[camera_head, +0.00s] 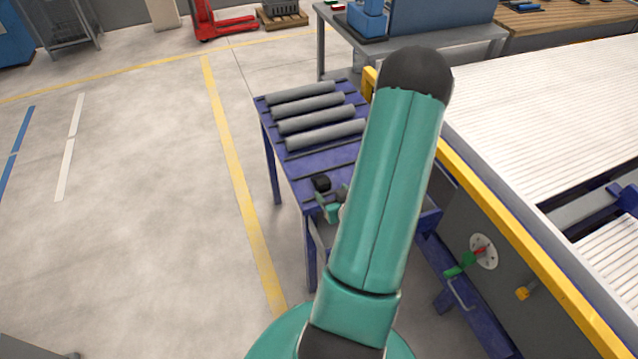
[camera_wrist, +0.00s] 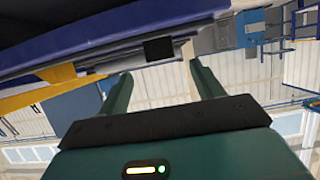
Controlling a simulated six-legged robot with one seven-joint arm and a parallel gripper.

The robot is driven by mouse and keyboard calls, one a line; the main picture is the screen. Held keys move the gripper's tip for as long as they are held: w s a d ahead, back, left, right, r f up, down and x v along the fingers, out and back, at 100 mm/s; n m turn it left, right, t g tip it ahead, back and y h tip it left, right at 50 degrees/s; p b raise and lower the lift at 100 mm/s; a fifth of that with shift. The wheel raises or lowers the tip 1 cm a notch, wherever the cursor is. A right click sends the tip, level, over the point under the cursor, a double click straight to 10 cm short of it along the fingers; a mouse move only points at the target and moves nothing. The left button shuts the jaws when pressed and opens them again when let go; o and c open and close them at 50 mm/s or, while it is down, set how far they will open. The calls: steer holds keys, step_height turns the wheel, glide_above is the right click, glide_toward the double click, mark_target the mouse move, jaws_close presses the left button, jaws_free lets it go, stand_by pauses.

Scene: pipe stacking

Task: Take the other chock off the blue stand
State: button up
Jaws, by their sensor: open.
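The blue stand (camera_head: 322,161) stands in the middle of the head view, left of the conveyor, with several grey pipes lying on its far part. A small black chock (camera_head: 321,183) sits near the stand's near left part. In the wrist view, a black block (camera_wrist: 158,49), which looks like this chock, shows at the dark blue edge (camera_wrist: 120,31). My gripper (camera_head: 331,198) is close beside the chock on its near side, partly hidden by my green arm. In the wrist view my gripper (camera_wrist: 161,70) has its two fingers apart, with the block beyond the gap between their tips.
The nearest grey pipe (camera_head: 326,135) lies a little beyond the chock. A conveyor with a yellow rail (camera_head: 500,205) runs along the right. A grey table (camera_head: 425,47) stands behind. The floor left of the stand is clear.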

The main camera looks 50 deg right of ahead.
mark_target(319, 177)
steer(key=x, duration=1)
steer(key=shift+w+r, duration=0.1)
steer(key=c, duration=1.1)
